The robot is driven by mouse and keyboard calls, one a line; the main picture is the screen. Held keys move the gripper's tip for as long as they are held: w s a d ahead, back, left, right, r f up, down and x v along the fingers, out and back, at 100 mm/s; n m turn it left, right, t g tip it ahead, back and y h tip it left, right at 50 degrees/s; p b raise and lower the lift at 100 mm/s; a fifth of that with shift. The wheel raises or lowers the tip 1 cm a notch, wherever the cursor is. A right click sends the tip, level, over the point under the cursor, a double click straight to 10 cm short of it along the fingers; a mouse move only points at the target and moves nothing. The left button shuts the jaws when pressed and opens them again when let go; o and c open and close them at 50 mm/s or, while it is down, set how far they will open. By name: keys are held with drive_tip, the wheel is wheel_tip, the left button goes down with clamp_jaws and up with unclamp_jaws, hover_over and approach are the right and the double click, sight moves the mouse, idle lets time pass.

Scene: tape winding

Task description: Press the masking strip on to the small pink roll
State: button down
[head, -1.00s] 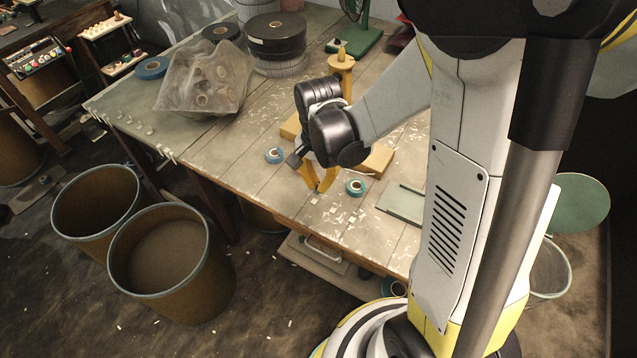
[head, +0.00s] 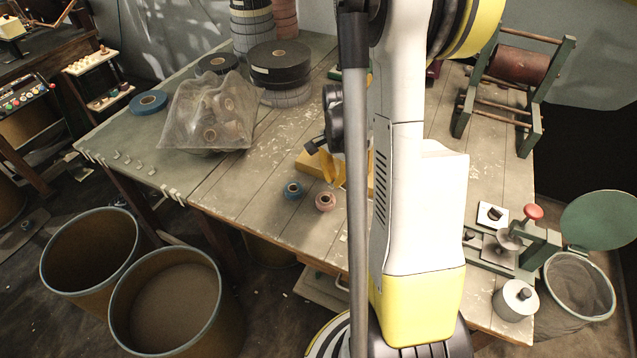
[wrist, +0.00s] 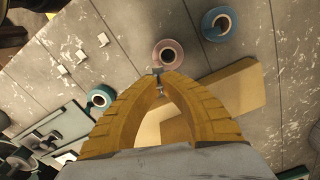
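The small pink roll (head: 325,201) lies flat on the wooden table beside a small blue roll (head: 293,190). In the wrist view the pink roll (wrist: 168,53) is just beyond my fingertips, its core facing the camera. My gripper (wrist: 158,77) has its two yellow fingers drawn together at the tips, with a small pale piece between them that looks like the masking strip (wrist: 159,89). It is too small to see clearly, and I cannot tell whether it touches the roll. In the head view my arm hides part of the gripper.
A tan block (wrist: 235,88) lies beside the rolls. Another blue roll (wrist: 100,98) and several loose white strips (wrist: 82,57) are on the left in the wrist view. A clear bag of rolls (head: 208,115) and black rolls (head: 279,64) stand further back. Bins (head: 166,285) stand before the table.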

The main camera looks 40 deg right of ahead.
drive_tip(key=shift+s+f+b, duration=0.2)
drive_tip(key=shift+f+b, duration=0.2)
drive_tip(key=shift+f, duration=0.2)
drive_tip(key=shift+f+b, duration=1.85)
drive_tip(key=shift+f, duration=0.65)
drive_tip(key=shift+f+b, duration=0.35)
drive_tip(key=shift+b, duration=0.1)
drive_tip(key=c, duration=1.1)
unclamp_jaws()
drive_tip(key=shift+r, duration=0.1)
drive_tip(key=shift+r+p, duration=2.05)
drive_tip(key=shift+r, duration=0.9)
